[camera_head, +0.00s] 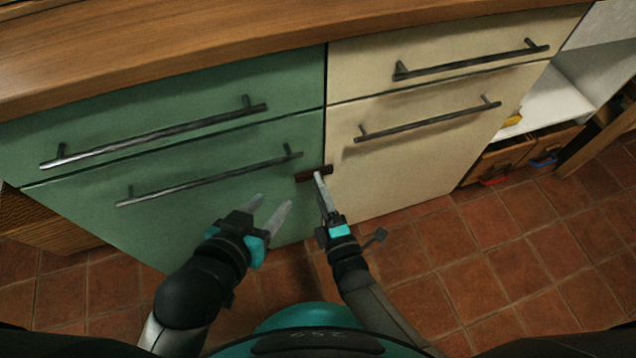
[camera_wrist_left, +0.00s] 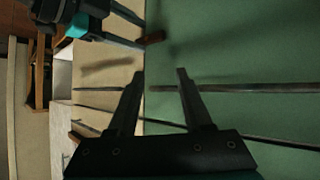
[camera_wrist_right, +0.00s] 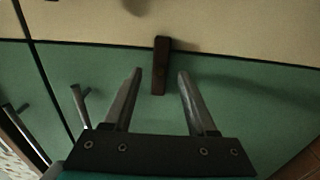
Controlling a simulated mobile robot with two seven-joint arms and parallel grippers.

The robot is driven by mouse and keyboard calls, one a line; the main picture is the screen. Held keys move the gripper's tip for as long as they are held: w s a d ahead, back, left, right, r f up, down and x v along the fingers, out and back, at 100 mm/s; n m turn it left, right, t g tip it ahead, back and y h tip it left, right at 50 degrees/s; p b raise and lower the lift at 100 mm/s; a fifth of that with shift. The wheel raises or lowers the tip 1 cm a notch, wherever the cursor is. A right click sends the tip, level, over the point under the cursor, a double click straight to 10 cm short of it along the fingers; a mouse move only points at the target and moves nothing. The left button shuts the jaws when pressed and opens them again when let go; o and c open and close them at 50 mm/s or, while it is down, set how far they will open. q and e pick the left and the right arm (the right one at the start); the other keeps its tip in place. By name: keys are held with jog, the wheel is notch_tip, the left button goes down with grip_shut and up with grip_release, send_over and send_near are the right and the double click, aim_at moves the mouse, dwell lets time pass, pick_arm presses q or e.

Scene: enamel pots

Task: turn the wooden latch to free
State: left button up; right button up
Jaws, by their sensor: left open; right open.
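The wooden latch (camera_head: 304,177) is a small dark brown bar lying across the seam between the green and cream fronts. It also shows in the right wrist view (camera_wrist_right: 161,62) and the left wrist view (camera_wrist_left: 154,37). My right gripper (camera_head: 321,180) is open at the latch. In the right wrist view the latch's end lies between its two fingertips, with a gap on each side; contact cannot be told. My left gripper (camera_head: 273,202) is open and empty, in front of the lower green front, left of and below the latch.
The green drawer fronts (camera_head: 90,185) and cream fronts (camera_head: 430,155) carry long dark bar handles (camera_head: 210,179), (camera_head: 430,119). A wooden countertop (camera_head: 200,45) runs above. An open shelf with wooden boxes (camera_head: 500,158) stands at the right. The tiled floor (camera_head: 460,240) is clear at the right.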

pick_arm(q)
jog(key=shift+w+d+r+t+h+b, duration=0.1)
jog(key=shift+d+r+t+h+b, duration=0.1)
jog(key=shift+d+t, duration=0.15)
jog(key=shift+w+d+r+t+h+b, duration=0.1)
jog(key=shift+d+t+h, duration=0.1)
jog(key=shift+d+t, duration=0.1)
pick_arm(e)
jog(key=shift+x, duration=0.95)
grip_shut()
